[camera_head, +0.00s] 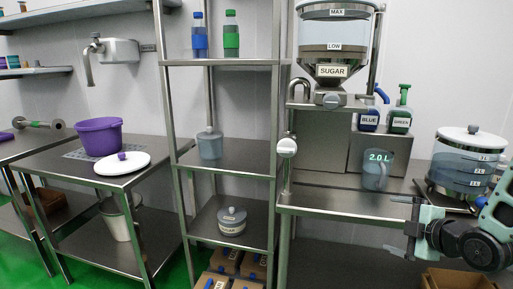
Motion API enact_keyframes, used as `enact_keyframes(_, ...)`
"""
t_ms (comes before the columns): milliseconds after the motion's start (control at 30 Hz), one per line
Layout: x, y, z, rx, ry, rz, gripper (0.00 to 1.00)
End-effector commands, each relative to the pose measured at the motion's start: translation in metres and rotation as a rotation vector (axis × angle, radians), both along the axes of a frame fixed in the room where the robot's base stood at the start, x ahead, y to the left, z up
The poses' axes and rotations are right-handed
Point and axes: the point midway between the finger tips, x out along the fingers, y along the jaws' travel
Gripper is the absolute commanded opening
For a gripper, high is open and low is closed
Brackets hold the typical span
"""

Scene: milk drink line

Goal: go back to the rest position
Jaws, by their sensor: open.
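My gripper (409,228) is at the lower right, in front of the right-hand steel table. Its jaws are open and nothing shows between them. My arm reaches in from the right edge of the picture. A clear pot with a white lid (467,162) and level marks stands on the table just behind my arm. A jug marked 2.0 L (376,170) stands on the table further back, left of the pot and apart from my gripper.
The table edge (340,206) runs just left of my gripper. A sugar dispenser (333,75) hangs above; blue (369,119) and green (401,122) bottles stand behind. A steel shelf rack (240,152) stands mid-picture. A purple tub (99,138) is left. A cardboard box (455,279) lies below my arm.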

Motion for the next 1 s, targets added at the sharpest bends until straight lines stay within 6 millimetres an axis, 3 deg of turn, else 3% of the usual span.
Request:
enact_keyframes(33,-0.001,0.023,0.009,0.027,0.063,0.003,1.0)
enact_keyframes(133,-0.013,0.064,0.016,0.094,0.235,-0.037,1.0)
enact_keyframes(267,-0.046,0.114,0.028,0.172,0.461,-0.131,1.0)
enact_keyframes(367,-0.083,0.149,0.04,0.217,0.628,-0.225,1.0)
enact_keyframes(500,-0.15,0.189,0.06,0.251,0.848,-0.379,1.0)
enact_keyframes(600,-0.2,0.207,0.075,0.251,0.975,-0.49,1.0)
enact_keyframes(733,-0.251,0.218,0.09,0.231,1.087,-0.606,1.0)
enact_keyframes(833,-0.273,0.22,0.096,0.217,1.132,-0.662,1.0)
enact_keyframes(1000,-0.284,0.22,0.098,0.209,1.153,-0.691,1.0)
